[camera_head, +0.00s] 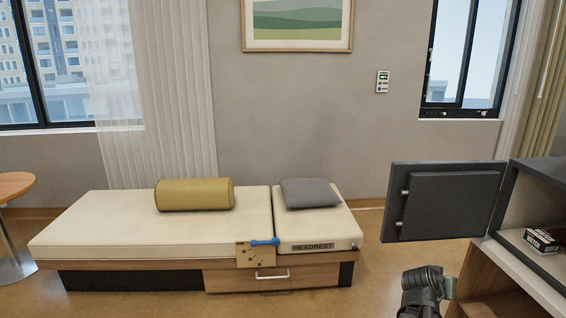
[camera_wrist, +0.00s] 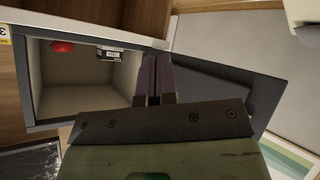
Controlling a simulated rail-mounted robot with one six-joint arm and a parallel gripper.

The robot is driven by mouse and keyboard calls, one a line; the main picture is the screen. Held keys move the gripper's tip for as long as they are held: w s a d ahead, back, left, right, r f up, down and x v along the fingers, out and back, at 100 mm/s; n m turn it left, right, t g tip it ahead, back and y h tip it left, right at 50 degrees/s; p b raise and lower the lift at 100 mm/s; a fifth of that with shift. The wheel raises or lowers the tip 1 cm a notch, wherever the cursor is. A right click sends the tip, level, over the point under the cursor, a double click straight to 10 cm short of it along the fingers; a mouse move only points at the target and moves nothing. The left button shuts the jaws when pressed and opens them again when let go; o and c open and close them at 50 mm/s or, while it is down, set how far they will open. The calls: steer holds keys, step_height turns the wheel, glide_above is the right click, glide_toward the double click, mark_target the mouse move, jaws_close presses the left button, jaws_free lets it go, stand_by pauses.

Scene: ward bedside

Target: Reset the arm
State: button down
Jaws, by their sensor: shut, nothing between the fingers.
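My gripper (camera_wrist: 153,82) shows in the wrist view with its two dark fingers together and nothing between them. It is in front of an open box-like compartment (camera_wrist: 32,92) and its dark open door (camera_wrist: 225,92). In the head view, part of my arm shows at the bottom right, below the open safe door (camera_head: 446,201); the fingertips cannot be made out there.
The open compartment holds a dark labelled box (camera_head: 543,240) and a red object (camera_wrist: 62,46). A bed (camera_head: 120,222) with a yellow bolster (camera_head: 194,194) and grey pillow (camera_head: 310,192) stands left. A round table (camera_head: 14,185) stands far left. Floor between bed and cabinet is clear.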

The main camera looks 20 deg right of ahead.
steer(key=w+a+f+n+g+y, duration=0.1)
steer(key=w+a+f+n+y, duration=0.2)
steer(key=a, duration=1.1)
steer(key=w+a+f+n+g+y, duration=0.1)
steer(key=w+a+f+n+y, duration=0.2)
steer(key=a, duration=1.2)
steer(key=w+a+f+n+y, duration=0.1)
steer(key=w+a+n+y, duration=0.3)
steer(key=a, duration=1)
step_height(320, 180, up, 21)
steer(key=a+p, duration=0.2)
steer(key=p, duration=1.9)
steer(key=shift+s+n+y+p, duration=0.25)
steer(key=shift+n+y+p, duration=0.05)
steer(key=shift+y, duration=0.1)
